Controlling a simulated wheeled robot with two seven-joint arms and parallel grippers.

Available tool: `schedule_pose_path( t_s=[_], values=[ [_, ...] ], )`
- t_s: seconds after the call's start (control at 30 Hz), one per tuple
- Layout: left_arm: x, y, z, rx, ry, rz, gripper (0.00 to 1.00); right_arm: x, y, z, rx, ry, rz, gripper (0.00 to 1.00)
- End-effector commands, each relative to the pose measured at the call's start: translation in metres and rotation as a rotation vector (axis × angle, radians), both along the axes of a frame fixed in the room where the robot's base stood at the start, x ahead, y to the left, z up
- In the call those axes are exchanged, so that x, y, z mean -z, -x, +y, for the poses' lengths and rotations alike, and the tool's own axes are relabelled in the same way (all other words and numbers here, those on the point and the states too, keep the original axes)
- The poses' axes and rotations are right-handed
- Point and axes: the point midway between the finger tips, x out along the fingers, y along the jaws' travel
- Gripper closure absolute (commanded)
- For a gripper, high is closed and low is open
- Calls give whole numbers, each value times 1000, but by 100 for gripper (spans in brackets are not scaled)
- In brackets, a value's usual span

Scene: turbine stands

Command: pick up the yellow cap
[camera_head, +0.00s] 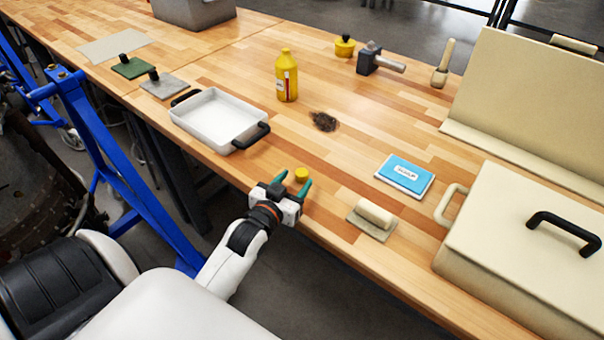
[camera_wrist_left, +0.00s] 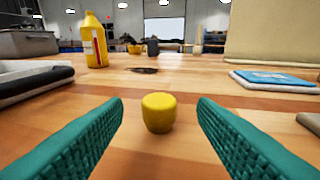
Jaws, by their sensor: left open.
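The yellow cap (camera_head: 302,174) is a small short cylinder standing on the wooden table near its front edge. In the left wrist view the yellow cap (camera_wrist_left: 159,112) is centred ahead, between the two green fingers and a little beyond their tips. My left gripper (camera_head: 294,183) is open and empty, low over the table's front edge, with its fingertips pointing at the cap. Its green ribbed fingers also frame the left wrist view (camera_wrist_left: 160,115). No contact with the cap shows. My right gripper is not in view.
A white tray (camera_head: 182,112) with black handles stands to the left. A yellow bottle (camera_head: 287,78) and a dark smudge (camera_head: 323,121) lie beyond the cap. A blue-and-white box (camera_head: 405,174), a beige-handled block (camera_head: 372,217) and a large beige case (camera_head: 520,230) are right. Table around the cap is clear.

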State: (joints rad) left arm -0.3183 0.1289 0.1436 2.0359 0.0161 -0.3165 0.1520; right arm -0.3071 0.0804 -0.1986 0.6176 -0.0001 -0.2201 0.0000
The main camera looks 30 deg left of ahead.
Motion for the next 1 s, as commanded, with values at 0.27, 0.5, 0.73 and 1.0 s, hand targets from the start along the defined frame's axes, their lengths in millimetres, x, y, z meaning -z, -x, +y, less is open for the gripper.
schedule_pose_path(
  t_s=[0.27,0.5,0.73,1.0],
  values=[
    [6,-39,6,0,0,-1,48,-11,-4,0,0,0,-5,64],
    [9,-45,6,0,0,-1,48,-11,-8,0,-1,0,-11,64],
    [9,-44,6,0,0,-1,74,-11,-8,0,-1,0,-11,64],
    [9,-44,6,0,0,-1,100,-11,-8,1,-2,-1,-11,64]
  ],
)
